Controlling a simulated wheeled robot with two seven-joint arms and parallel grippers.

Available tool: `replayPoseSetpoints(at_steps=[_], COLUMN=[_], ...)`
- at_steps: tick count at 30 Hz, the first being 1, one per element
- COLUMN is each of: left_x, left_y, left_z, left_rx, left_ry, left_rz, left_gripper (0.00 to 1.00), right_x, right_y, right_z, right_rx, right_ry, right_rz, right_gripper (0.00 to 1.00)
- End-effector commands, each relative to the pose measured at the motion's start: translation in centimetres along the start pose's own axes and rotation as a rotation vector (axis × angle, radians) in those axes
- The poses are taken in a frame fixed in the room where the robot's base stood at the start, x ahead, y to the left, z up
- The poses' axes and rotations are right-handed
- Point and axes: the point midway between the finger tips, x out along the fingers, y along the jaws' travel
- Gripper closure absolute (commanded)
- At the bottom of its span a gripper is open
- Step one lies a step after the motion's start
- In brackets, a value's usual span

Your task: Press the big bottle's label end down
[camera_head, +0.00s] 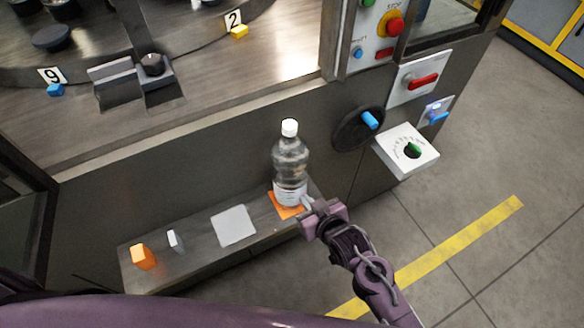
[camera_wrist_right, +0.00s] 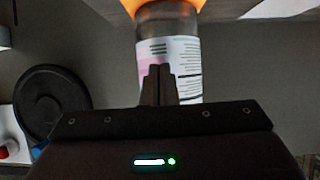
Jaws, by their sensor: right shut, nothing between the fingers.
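The big bottle (camera_head: 290,160) is clear with a white cap and stands upright on an orange patch (camera_head: 286,206) on the low shelf. Its white label (camera_head: 290,192) wraps the lower part; in the right wrist view the label (camera_wrist_right: 186,62) shows a pink area and dark print. My right gripper (camera_head: 307,203) is at the bottle's lower right side. Its fingers (camera_wrist_right: 159,80) are closed together and empty, in front of the label; whether they touch it I cannot tell. The label's end is not clearly made out. My left gripper is not in view.
The shelf also holds a white square (camera_head: 233,225), a small white piece (camera_head: 176,240) and an orange block (camera_head: 143,256).

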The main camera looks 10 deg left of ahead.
Motion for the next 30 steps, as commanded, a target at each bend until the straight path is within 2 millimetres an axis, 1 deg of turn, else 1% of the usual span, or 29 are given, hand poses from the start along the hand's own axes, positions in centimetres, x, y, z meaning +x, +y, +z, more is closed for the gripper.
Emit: replayPoseSetpoints(at_steps=[30], left_x=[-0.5], left_y=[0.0], left_z=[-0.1], left_rx=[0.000], left_ry=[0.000], left_rz=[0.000], left_gripper=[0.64], right_x=[0.1], right_y=[1.2], right_z=[-0.1], right_rx=[-0.001], right_ry=[0.001], right_rz=[0.001], right_gripper=[1.00])
